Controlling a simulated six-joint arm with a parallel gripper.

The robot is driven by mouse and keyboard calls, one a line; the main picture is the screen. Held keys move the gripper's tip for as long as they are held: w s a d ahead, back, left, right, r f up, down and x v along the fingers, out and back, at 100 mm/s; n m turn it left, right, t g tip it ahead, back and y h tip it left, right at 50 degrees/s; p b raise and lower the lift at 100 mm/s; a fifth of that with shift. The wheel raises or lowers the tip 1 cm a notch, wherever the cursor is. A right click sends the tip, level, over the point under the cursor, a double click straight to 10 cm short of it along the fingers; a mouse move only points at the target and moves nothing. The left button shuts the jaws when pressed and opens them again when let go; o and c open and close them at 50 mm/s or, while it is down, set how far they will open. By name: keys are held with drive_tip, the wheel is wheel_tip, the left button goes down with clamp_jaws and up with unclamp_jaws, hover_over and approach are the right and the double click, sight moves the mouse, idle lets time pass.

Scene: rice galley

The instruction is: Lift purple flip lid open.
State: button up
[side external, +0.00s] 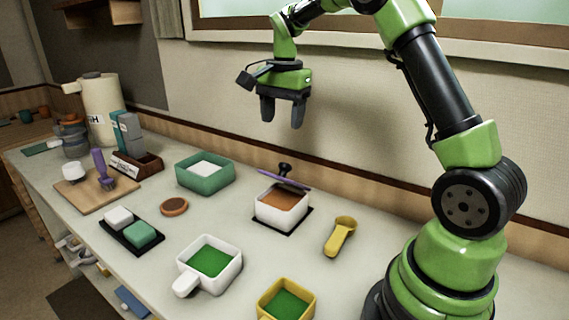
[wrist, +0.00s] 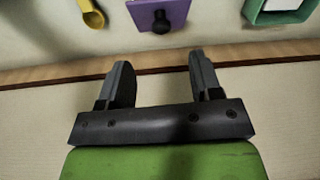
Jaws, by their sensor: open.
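The white box (side external: 281,217) stands on a dark mat near the back of the counter, with brown contents showing. Its purple flip lid (side external: 297,184) shows as a thin, tilted strip at the box's rear, with a black knob (side external: 284,169) on it. The lid looks raised; its exact angle is unclear. In the wrist view the purple lid (wrist: 148,20) shows its face and knob beyond my fingers, cut by the top edge. My gripper (side external: 283,122) is open and empty, above the lid and apart from it; it also shows in the wrist view (wrist: 159,60).
A yellow scoop (side external: 341,236) lies right of the box, a green tub (side external: 205,185) left. A white handled container (side external: 230,275) and a yellow one (side external: 270,299) stand in front. The wall (side external: 225,90) rises behind the counter.

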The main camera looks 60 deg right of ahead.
sight(287, 174)
drive_tip(key=shift+w+d+f+m+g, duration=0.15)
drive_tip(key=shift+d+f+m, duration=0.15)
drive_tip(key=shift+d+f, duration=0.2)
drive_tip(key=shift+w+d+f+m+g, duration=0.15)
drive_tip(key=shift+d+f+m, duration=0.2)
drive_tip(key=shift+f, duration=0.25)
drive_tip(key=shift+d+f, duration=0.1)
drive_tip(key=shift+f, duration=0.25)
wheel_tip(287, 174, down, 9)
drive_tip(key=shift+f, duration=0.15)
